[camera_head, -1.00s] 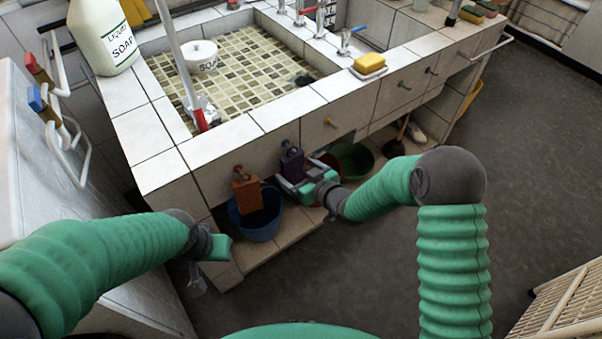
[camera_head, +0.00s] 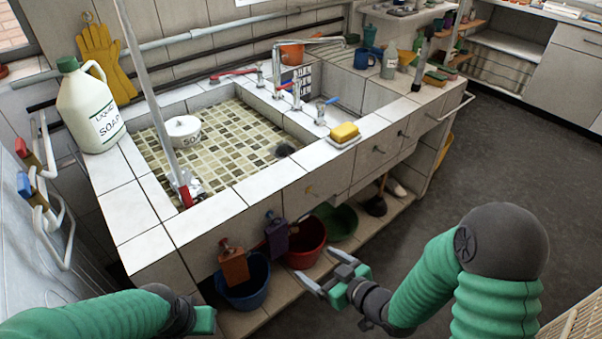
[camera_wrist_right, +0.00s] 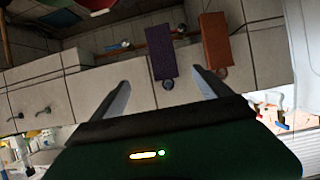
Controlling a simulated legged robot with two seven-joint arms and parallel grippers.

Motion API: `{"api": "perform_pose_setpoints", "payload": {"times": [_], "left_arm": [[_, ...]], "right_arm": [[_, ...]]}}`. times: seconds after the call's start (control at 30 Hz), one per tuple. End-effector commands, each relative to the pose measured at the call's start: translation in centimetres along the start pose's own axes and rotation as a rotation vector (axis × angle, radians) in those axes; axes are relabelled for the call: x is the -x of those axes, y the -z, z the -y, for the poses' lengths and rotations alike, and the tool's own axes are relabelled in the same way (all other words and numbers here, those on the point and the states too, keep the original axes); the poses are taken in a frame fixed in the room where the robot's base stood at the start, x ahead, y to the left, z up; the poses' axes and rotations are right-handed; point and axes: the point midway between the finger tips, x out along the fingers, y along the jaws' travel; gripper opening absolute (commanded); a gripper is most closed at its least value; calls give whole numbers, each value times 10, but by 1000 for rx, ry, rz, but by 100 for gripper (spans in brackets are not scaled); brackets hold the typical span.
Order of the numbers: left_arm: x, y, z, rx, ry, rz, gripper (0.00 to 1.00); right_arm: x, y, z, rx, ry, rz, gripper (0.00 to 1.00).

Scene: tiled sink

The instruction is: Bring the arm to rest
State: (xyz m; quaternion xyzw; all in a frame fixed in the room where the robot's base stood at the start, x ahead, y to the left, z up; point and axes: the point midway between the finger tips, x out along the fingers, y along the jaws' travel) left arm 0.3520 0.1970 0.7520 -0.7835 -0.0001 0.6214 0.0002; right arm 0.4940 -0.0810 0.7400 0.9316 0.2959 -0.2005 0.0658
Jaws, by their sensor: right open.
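My right gripper (camera_head: 330,272) is in front of the lower shelf of the sink unit, its two grey fingers spread apart with nothing between them. In the right wrist view the open fingers (camera_wrist_right: 160,92) point towards the tiled front, where the purple cloth (camera_wrist_right: 161,52) and the orange cloth (camera_wrist_right: 215,40) hang. The purple cloth also shows in the head view (camera_head: 277,238), just beyond the fingers and apart from them. My left arm comes in at the lower left; the end of its gripper (camera_head: 203,320) shows only in part, and its fingers are hidden.
The tiled sink counter (camera_head: 215,215) holds a soap jug (camera_head: 90,110) and a yellow sponge (camera_head: 344,131). Below are a blue bucket (camera_head: 247,285), a red bucket (camera_head: 306,245) and a green basin (camera_head: 338,218). Floor (camera_head: 500,150) at right is clear.

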Motion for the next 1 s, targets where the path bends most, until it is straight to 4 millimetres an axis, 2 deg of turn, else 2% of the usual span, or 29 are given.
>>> {"api": "perform_pose_setpoints", "payload": {"times": [0.07, 0.17, 0.23, 0.3, 0.47, 0.6, 0.7, 0.87, 1.0], "left_arm": [[0, 0, 0, 0, 0, 0, 34], [0, 0, 0, 0, 0, 0, 34], [0, 0, 0, 0, 0, 0, 34], [0, 0, 0, 0, 0, 0, 34], [0, 0, 0, 0, 0, 0, 34], [0, 0, 0, 0, 0, 0, 34], [44, 10, 0, 0, 0, 1, 34], [95, 23, 0, 0, 0, -1, 34], [145, 34, 0, 0, 0, 0, 34]], "right_arm": [[4, -6, -12, 8, -46, 78, 88], [25, -23, -39, -12, -160, 267, 88], [50, -35, -54, -63, -247, 409, 88], [76, -45, -59, -133, -313, 529, 88], [129, -57, -47, -315, -395, 732, 88], [170, -60, -16, -487, -404, 869, 88], [191, -22, -13, -500, -402, 886, 88], [212, 26, -14, -498, -402, 887, 88], [233, 72, -14, -497, -402, 887, 88]]}}
